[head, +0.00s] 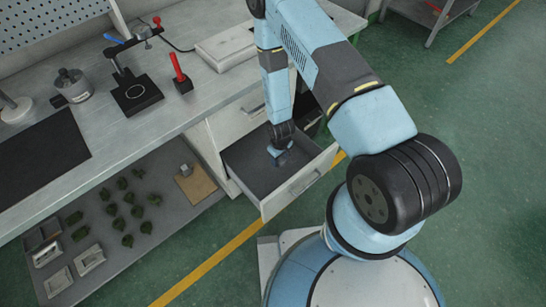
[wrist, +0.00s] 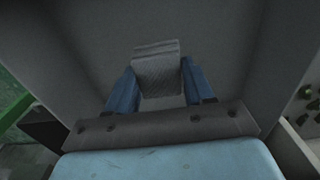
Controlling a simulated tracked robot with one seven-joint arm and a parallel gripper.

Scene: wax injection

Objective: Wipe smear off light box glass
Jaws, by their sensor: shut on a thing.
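My gripper (head: 279,151) reaches down into an open drawer (head: 312,177) under the bench. In the wrist view its two blue fingers (wrist: 158,68) are shut on a folded grey cloth (wrist: 158,82), which has a ribbed, woven look. The cloth is just above or on the dark drawer floor; I cannot tell which. A flat white box (head: 226,47), which looks like the light box, lies on the bench top at the back, left of my arm. No smear can be made out on it at this size.
The drawer walls (wrist: 275,70) stand close around my gripper. On the bench are a red-handled tool (head: 181,75), a black stand (head: 134,93), a metal pot (head: 72,85) and a dark mat (head: 38,155). A lower shelf (head: 110,262) holds several green pieces.

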